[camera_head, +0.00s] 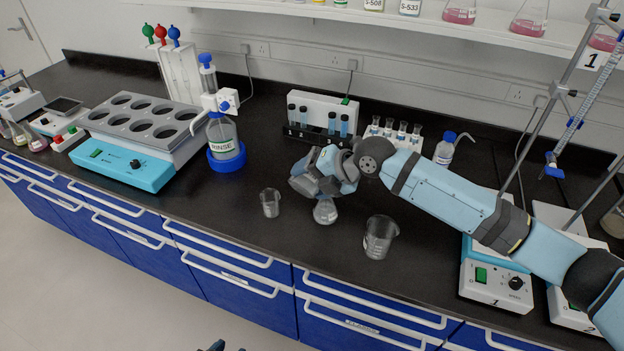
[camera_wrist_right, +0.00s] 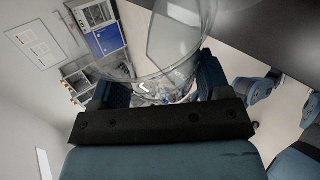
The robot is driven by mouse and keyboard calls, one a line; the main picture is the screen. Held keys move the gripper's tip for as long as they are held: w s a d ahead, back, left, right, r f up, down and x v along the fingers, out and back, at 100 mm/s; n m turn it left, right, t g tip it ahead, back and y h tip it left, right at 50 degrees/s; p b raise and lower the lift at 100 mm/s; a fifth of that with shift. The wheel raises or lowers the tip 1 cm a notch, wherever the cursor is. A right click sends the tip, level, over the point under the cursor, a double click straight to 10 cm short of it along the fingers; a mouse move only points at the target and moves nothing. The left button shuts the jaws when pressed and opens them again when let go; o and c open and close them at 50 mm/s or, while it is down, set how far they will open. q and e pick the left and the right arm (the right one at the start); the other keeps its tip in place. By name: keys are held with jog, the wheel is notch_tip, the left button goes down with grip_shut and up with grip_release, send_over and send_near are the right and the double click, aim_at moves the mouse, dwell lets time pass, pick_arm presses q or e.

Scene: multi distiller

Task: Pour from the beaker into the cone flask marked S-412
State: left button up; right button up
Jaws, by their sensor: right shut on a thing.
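My right gripper (camera_head: 312,180) reaches in from the right, low over the bench, and is shut. In the right wrist view, a large clear glass vessel, which looks like the beaker (camera_wrist_right: 170,45), sits between its fingers. A small cone flask (camera_head: 325,212) stands on the bench just below the gripper. Its upper part is hidden and its label cannot be read. From the head view I cannot tell whether the held glass touches the flask. Dark tips at the bottom edge may be my left gripper (camera_head: 217,346); its jaws cannot be made out.
A small empty beaker (camera_head: 270,203) stands left of the flask and a larger one (camera_head: 380,238) right of it. The front of the bench between these is clear.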

jog(key=shift+r+b, duration=0.2)
jog(key=shift+b, duration=0.2)
dwell(0.3)
jog(key=shift+f, duration=0.1)
jog(key=shift+w+g+b, duration=0.1)
jog(key=shift+g+b, duration=0.2)
jog(key=shift+b, duration=0.7)
dwell(1.1)
jog(key=shift+w+d+r+m+g+y+b, duration=0.15)
jog(key=shift+r+m+g+y+b, duration=0.15)
jog(key=shift+b, duration=0.7)
jog(key=shift+w+d+r+m+g+y+b, duration=0.1)
jog(key=shift+r+m+g+y+b, duration=0.2)
jog(key=shift+b, duration=0.7)
dwell(3.0)
